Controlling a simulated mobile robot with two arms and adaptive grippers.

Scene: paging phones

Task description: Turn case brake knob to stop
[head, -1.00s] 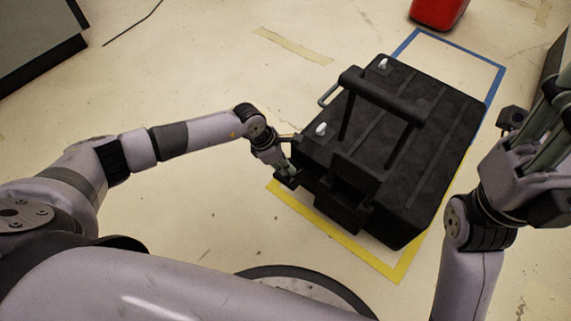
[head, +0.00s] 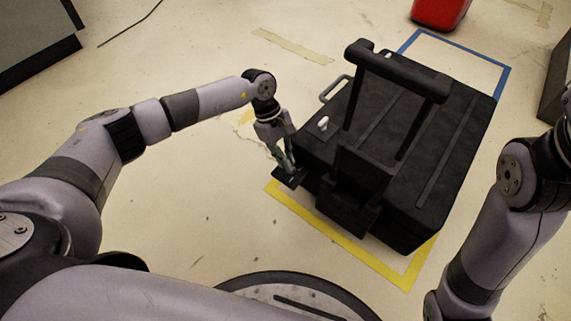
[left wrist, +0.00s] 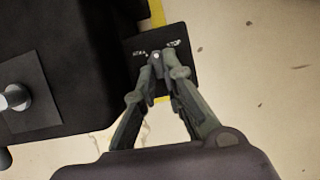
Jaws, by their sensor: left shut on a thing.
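A black case (head: 440,150) stands on the floor with its handle (head: 395,68) raised. A small black plate (head: 287,181) juts out at its near left corner. The plate also shows in the left wrist view (left wrist: 183,68), with small pale markings. My left gripper (head: 289,168) points down at this plate from above. In the left wrist view its fingertips (left wrist: 159,64) are brought together over the plate, shut on the brake knob, which they mostly hide. The knob's pointing direction cannot be told. My right gripper is out of view.
Yellow tape (head: 340,238) and blue tape (head: 457,43) mark the floor around the case. A pale knob (head: 323,123) sits on the case's left side. A red object (head: 437,12) stands at the back. The floor left of the case is open.

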